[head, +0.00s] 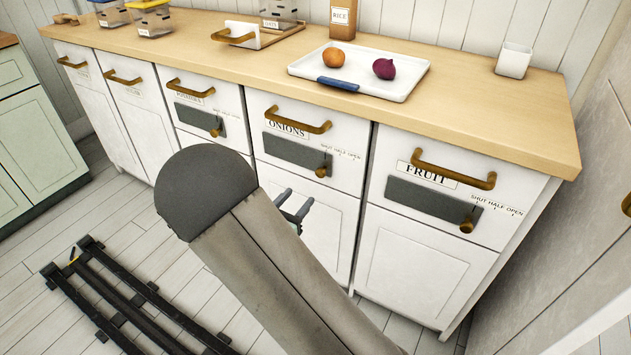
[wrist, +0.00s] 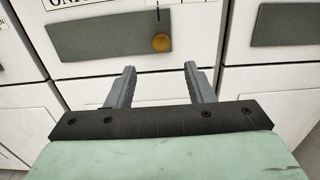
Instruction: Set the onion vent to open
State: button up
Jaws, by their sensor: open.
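The onions drawer (head: 290,152) has a brass handle, a label reading ONIONS and a dark grey vent plate (head: 290,150). The vent's brass knob (head: 321,171) is at the plate's right end, by the SHUT mark of a SHUT, HALF, OPEN scale. In the wrist view the knob (wrist: 161,43) is above and just beyond my fingertips, on the grey plate (wrist: 105,36). My gripper (head: 295,205) is open and empty, in front of the cabinet below the knob. In the wrist view its two fingers (wrist: 160,68) are apart and touch nothing.
The fruit drawer (head: 440,180) to the right and the potatoes drawer (head: 200,110) to the left have similar vents and knobs. A white tray (head: 415,82) on the counter holds an onion and an orange fruit. A rail (head: 120,300) lies on the floor.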

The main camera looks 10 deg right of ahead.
aim_at(319, 175)
jog(key=b+x, duration=0.1)
jog(key=x, duration=0.9)
jog(key=shift+c, duration=0.3)
